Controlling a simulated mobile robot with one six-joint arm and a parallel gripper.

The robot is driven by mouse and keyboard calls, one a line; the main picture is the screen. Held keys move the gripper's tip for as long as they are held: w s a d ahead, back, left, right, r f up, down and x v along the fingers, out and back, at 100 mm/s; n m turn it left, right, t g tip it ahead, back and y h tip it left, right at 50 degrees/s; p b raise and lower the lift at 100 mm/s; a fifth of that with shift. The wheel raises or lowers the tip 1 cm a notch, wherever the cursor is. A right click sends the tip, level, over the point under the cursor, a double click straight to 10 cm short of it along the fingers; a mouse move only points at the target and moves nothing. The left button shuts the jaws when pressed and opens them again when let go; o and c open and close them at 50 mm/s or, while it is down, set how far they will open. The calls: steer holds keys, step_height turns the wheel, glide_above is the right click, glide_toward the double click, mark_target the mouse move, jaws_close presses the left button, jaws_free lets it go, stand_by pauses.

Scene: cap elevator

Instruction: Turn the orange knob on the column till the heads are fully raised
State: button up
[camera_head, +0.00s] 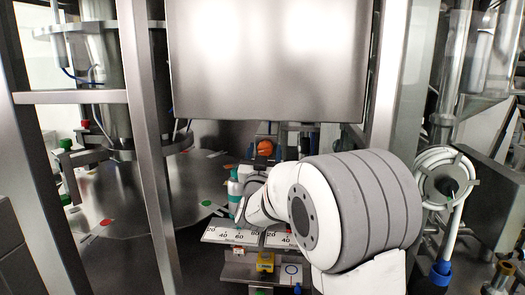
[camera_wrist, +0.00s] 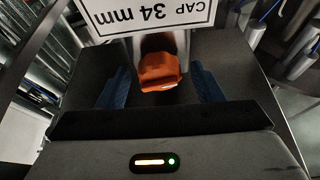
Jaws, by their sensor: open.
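The orange knob (camera_wrist: 160,72) shows in the wrist view, between the two blue finger pads of my gripper (camera_wrist: 160,87). There is a dark gap on each side, so the pads stand apart from the knob. My gripper is open. In the head view the orange knob (camera_head: 265,147) sits below the big metal panel, and my gripper (camera_head: 263,162) is close beneath it, partly hidden by my white and grey arm. A white label (camera_wrist: 150,14) reading "CAP 34 mm" appears upside down above the knob in the wrist view. I cannot make out the heads.
A metal panel (camera_head: 268,60) hangs above the knob. Steel posts (camera_head: 147,150) stand on the left and right (camera_head: 388,75). A round metal table (camera_head: 140,195) lies at the left.

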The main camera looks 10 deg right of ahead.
steer(key=shift+c, duration=0.3)
steer(key=c, duration=0.9)
